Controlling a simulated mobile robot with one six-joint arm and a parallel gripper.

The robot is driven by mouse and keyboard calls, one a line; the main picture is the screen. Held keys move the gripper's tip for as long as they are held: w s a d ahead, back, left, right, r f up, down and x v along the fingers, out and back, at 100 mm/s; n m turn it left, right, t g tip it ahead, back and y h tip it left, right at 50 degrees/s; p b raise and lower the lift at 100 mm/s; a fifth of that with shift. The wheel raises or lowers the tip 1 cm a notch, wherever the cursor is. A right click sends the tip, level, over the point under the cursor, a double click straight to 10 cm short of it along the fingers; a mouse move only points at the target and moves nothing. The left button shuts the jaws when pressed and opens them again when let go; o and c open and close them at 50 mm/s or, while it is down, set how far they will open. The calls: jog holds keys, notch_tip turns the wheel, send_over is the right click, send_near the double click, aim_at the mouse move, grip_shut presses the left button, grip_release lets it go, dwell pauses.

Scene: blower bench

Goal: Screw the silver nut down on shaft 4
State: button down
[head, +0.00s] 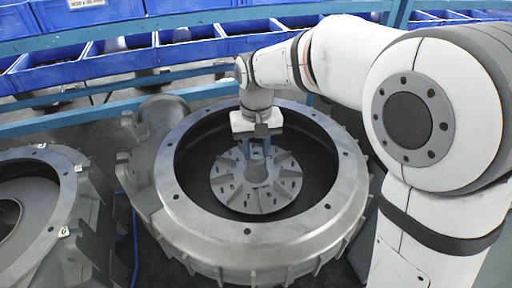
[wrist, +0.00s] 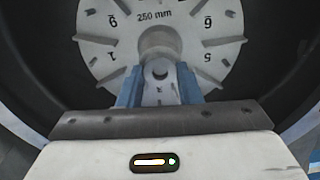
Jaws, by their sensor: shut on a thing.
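My gripper (wrist: 159,88) points down over the middle of the round grey impeller disc (head: 225,188) inside the large open blower housing (head: 190,208). Its two blue fingers are shut on a small grey piece with a dark hole (wrist: 160,72), which I take for the silver nut. In the head view my gripper (head: 258,149) is right above the disc's central hub (head: 257,172). The wrist view shows the disc (wrist: 100,42) marked "250 mm", with numbers around it. The fingers and gripper body hide its near part. I cannot tell how the nut sits on the shaft.
The housing's bolted rim and dark inner wall surround my gripper. A second grey housing (head: 62,215) stands at the left. Blue bins (head: 185,45) on a blue rack (head: 75,118) line the back. A blue cable (head: 135,240) runs between the housings.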

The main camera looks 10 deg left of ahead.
jog(key=m, duration=0.6)
jog(key=shift+m, duration=0.3)
jog(key=m, duration=0.3)
jog(key=shift+m, duration=0.4)
jog(key=m, duration=0.3)
jog(key=shift+m, duration=0.4)
jog(key=m, duration=0.9)
jog(key=shift+m, duration=0.4)
jog(key=c, duration=1.3)
grip_release()
jog(key=shift+c, duration=0.2)
